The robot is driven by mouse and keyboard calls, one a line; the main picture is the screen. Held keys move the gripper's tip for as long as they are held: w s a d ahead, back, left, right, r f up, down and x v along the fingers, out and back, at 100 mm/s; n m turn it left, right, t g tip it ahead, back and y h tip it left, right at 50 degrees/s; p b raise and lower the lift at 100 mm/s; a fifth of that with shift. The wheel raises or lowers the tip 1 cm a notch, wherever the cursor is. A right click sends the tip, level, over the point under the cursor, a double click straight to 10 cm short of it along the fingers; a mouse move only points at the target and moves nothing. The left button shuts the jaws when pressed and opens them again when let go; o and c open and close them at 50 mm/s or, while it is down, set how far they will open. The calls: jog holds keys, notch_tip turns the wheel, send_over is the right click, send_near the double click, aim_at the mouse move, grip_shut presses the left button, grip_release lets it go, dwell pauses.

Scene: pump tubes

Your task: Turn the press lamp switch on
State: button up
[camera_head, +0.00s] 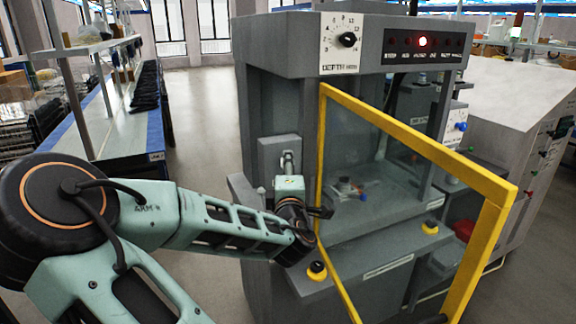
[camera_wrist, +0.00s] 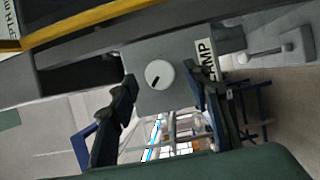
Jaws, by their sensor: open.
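The press lamp switch is a round white knob (camera_wrist: 159,74) with a black pointer mark, on a grey box (camera_wrist: 150,105) in the wrist view. A white label (camera_wrist: 208,55) beside it reads "AMP", its first letter hidden by a finger. The pointer slants; I cannot tell whether this is on or off. My gripper (camera_wrist: 163,84) is open, its dark fingers on either side of the knob; contact is not clear. In the head view my gripper (camera_head: 318,212) is at the left front of the grey press (camera_head: 283,95); the switch is hidden there.
A yellow-framed guard door (camera_head: 420,140) stands open right of my gripper. Yellow-based black buttons (camera_head: 317,268) are below. A depth dial (camera_head: 348,40) and red light (camera_head: 422,41) are on top.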

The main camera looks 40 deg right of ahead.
jog(key=shift+w+d, duration=0.2)
jog(key=shift+w, duration=0.1)
jog(key=shift+c, duration=0.3)
jog(key=c, duration=1.1)
